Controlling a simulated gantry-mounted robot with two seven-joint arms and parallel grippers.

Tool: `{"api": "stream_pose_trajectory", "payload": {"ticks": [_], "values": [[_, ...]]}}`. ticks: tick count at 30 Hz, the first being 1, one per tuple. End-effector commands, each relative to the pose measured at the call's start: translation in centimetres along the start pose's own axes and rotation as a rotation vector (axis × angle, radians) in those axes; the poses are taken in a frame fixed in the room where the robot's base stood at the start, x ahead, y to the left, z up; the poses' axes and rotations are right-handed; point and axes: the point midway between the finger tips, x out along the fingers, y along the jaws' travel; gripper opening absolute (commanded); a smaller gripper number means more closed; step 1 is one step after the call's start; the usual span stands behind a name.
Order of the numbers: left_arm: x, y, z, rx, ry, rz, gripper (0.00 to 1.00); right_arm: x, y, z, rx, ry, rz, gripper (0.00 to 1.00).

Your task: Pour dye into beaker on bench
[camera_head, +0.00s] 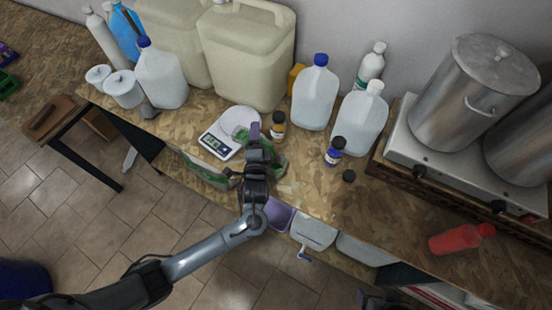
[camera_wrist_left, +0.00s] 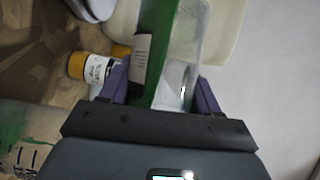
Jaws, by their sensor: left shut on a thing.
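My left gripper (camera_head: 254,133) is shut over the bench. In the left wrist view its two purple fingers (camera_wrist_left: 160,88) close on a clear vessel (camera_wrist_left: 186,60) that shows green, with a pale label on one side. Green also shows beside the fingers in the head view. The gripper partly hides the vessel, and I cannot tell whether it is a bottle or a beaker, nor whether anything flows. No separate beaker can be made out. A dark part at the bottom edge (camera_head: 385,300) seems to be my right gripper, cut off by the frame.
A scale (camera_head: 217,144) stands just left of the gripper. Large jugs (camera_head: 245,60) stand behind. A red bottle (camera_head: 460,239) lies at the right. Bins (camera_head: 313,232) hang below the front edge.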

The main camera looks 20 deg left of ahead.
Motion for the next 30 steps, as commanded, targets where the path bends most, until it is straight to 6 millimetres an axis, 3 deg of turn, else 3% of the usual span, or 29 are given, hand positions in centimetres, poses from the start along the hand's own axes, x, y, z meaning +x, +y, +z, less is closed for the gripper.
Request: {"api": "stream_pose_trajectory", "payload": {"ticks": [30], "values": [[0.23, -0.53, 0.4, 0.065, 0.0, -0.036, 0.27, -0.92, -0.1, -0.33, 0.005, 0.001, -0.004, 0.72]]}}
